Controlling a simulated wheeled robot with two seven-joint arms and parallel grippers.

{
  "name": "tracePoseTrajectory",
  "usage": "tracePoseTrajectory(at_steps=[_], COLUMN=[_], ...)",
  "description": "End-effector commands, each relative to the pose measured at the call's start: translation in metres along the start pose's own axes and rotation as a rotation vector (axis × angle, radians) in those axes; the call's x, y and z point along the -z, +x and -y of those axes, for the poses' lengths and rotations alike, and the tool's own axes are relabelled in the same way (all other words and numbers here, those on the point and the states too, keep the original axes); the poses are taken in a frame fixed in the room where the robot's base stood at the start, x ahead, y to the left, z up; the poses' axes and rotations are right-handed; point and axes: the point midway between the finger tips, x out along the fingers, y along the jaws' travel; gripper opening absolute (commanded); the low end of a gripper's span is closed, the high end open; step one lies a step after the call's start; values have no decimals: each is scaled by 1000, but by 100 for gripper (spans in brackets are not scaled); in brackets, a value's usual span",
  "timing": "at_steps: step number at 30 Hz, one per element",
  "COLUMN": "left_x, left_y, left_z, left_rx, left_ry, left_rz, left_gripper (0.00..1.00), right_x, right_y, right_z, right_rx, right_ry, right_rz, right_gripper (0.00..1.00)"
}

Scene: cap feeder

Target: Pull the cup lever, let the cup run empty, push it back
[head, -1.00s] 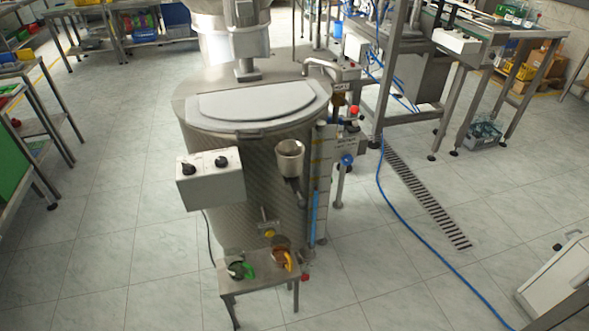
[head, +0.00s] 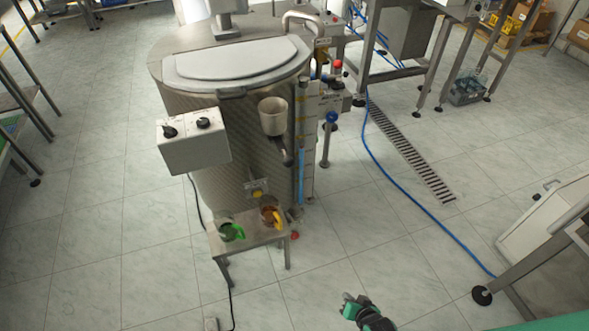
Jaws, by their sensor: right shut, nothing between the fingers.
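The cup (head: 273,116) is a pale metal cup fixed to the front right side of a large steel tank (head: 172,98). A short dark-ended metal piece, perhaps the lever (head: 287,157), hangs below it to the right. The inside of the cup is too small to make out. My right gripper (head: 347,302), dark with green parts, is low at the bottom edge, shut and empty. In the picture it is well below the cup and apart from it. My left gripper is not in view.
A small metal stand (head: 252,238) before the tank holds a green-handled jug (head: 231,232) and a yellow-handled jug (head: 271,215). A grey control box (head: 193,142) juts from the tank. A blue hose (head: 400,197) crosses the floor at right.

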Motion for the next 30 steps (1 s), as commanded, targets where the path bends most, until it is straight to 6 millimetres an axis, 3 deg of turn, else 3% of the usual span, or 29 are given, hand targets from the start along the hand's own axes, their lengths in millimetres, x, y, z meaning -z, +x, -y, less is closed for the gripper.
tracePoseTrajectory(at_steps=[1,3,6,9,12,17,23,30], left_x=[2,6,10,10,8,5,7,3], left_y=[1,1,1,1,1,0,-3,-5], left_z=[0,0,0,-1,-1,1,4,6], left_rx=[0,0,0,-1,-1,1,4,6], left_ry=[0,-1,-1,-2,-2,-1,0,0], left_rz=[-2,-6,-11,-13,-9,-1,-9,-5], left_gripper=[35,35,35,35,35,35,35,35], right_x=[42,96,158,202,228,245,258,284], right_y=[0,-11,-40,-74,-103,-124,-114,-86], right_z=[33,82,145,193,223,244,258,286], right_rx=[96,247,471,669,811,913,920,919], right_ry=[90,244,450,620,740,827,834,831], right_rz=[-87,-185,-270,-298,-294,-279,-280,-280], right_gripper=[0,0,0,0,0,0,0,0])
